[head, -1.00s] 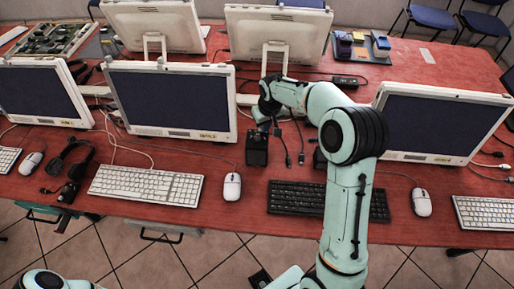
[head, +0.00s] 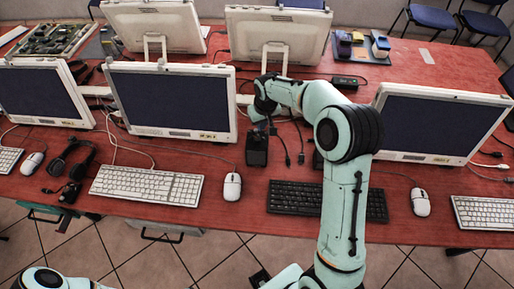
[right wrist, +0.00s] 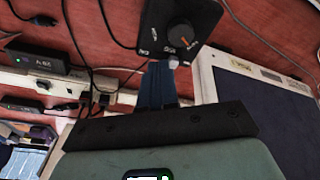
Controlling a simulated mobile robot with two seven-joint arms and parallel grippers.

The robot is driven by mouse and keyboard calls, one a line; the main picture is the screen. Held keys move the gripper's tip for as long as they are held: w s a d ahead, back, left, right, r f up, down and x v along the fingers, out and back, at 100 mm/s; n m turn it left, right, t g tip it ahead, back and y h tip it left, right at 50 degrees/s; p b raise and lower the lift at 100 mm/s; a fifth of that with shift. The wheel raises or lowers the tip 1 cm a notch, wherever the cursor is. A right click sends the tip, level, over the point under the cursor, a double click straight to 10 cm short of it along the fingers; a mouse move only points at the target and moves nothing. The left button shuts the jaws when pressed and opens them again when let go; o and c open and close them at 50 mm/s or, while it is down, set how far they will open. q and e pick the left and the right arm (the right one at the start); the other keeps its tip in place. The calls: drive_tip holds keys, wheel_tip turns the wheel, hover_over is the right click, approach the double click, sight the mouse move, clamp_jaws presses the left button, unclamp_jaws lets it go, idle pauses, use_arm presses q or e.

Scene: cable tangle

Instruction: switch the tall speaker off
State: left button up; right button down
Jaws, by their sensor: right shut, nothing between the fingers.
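The tall speaker is a black upright box (head: 257,151) on the red table, right of the middle-left monitor in the head view. In the right wrist view its black panel (right wrist: 160,22) fills the top middle, with a round knob with an orange mark (right wrist: 180,34) and a small pale part (right wrist: 173,62) at its lower edge. My right gripper (head: 264,122) is just behind and above the box. Its bluish fingers (right wrist: 159,80) are shut and empty, their tips close to the panel's lower edge; contact cannot be told. My left gripper is out of view.
Monitors stand on both sides (head: 170,102) (head: 440,125); one (right wrist: 250,110) is close beside the gripper in the wrist view. A white power strip (right wrist: 55,88) with plugs and black cables lies behind. A black keyboard (head: 295,197) and white mouse (head: 232,187) lie in front.

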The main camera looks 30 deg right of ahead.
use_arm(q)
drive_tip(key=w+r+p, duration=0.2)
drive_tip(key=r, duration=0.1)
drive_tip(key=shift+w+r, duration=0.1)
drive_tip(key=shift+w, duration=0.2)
use_arm(e)
wheel_tip(320, 180, up, 5)
drive_tip(key=shift+d+r, duration=0.15)
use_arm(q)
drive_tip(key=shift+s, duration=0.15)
use_arm(e)
drive_tip(key=shift+s, duration=0.15)
